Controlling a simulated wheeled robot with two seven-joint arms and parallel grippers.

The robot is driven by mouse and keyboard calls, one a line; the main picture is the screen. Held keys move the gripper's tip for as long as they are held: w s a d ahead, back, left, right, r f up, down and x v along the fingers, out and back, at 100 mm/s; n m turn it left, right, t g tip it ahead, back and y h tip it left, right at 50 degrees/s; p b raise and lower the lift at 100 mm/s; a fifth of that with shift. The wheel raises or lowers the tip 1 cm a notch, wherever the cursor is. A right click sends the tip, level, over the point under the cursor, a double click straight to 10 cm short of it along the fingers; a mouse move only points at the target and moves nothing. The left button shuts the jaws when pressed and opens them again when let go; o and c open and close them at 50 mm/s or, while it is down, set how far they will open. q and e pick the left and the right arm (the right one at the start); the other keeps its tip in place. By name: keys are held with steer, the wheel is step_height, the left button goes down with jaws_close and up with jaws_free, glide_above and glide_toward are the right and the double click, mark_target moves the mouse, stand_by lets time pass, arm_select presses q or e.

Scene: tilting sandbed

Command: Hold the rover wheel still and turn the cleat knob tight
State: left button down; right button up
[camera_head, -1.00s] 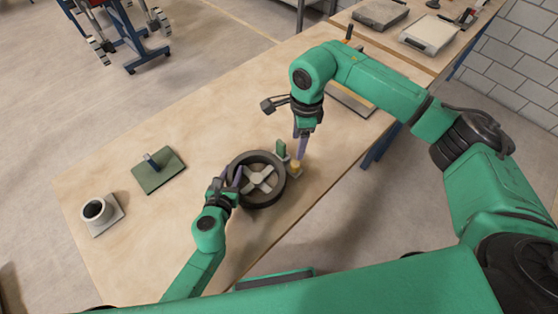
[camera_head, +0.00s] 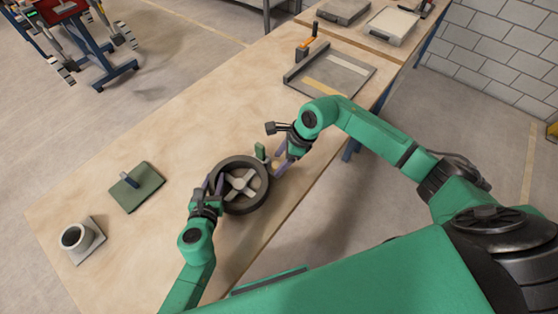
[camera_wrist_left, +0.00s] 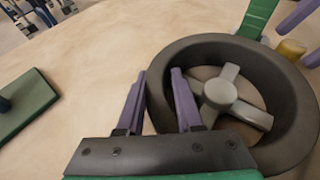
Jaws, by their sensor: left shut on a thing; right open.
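The dark rover wheel (camera_head: 227,166) with a pale spoked hub lies flat on the wooden bench; it also shows in the left wrist view (camera_wrist_left: 203,48). My left gripper (camera_head: 213,185) is shut on the wheel's left rim, one purple finger outside and one inside it (camera_wrist_left: 158,85). The brass-yellow cleat knob (camera_wrist_left: 291,49) is beside the wheel's far right edge. My right gripper (camera_head: 281,160) is open, its fingers on either side of the knob and reaching down to about its height. I cannot tell whether they touch it. In the head view the fingers partly hide the knob.
A green upright piece (camera_head: 260,151) stands against the wheel near the knob. A green plate with a handle (camera_head: 140,193) and a grey cup on a base (camera_head: 75,237) are on the left. A shallow tray (camera_head: 345,88) lies beyond my right arm. The bench between is clear.

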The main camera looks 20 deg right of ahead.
steer(key=shift+a+f, duration=0.2)
steer(key=shift+f, duration=0.2)
jaws_close()
steer(key=shift+w, duration=0.1)
